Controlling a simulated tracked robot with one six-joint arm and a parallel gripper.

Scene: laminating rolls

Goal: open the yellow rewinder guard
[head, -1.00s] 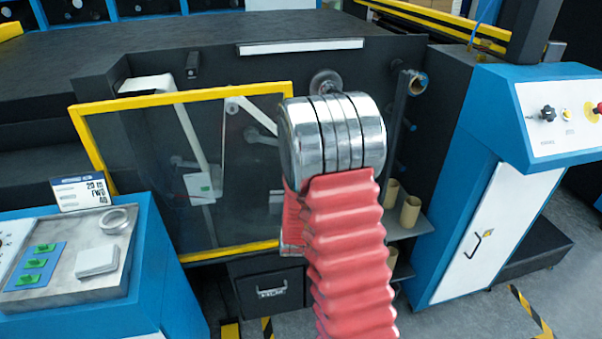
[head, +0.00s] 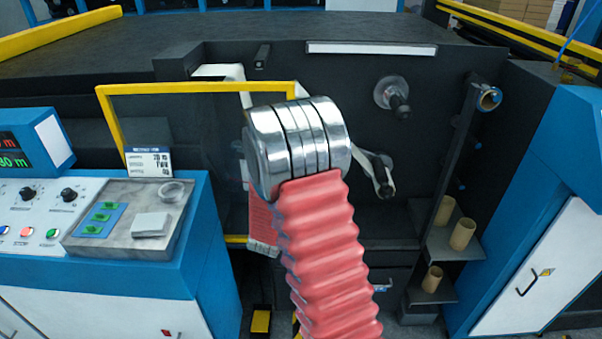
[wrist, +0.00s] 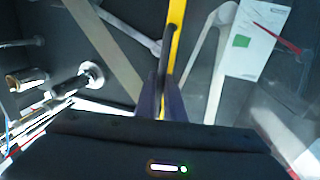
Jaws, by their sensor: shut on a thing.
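The yellow rewinder guard (head: 190,87) is a yellow frame around a clear, dark-looking panel. It shows left of centre in the head view, in front of the dark machine. My arm hides its right part and much of its lower edge. In the wrist view a yellow bar of the guard (wrist: 176,35) runs down from the top, with a dark handle (wrist: 163,62) alongside it. My gripper (wrist: 162,100) is shut on this handle. In the head view the gripper is hidden behind my arm.
A blue control console (head: 95,230) stands at the left, close to the guard. A blue cabinet (head: 535,240) stands at the right. A round hub (head: 392,95) and a shelf with cardboard cores (head: 462,234) are right of my arm.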

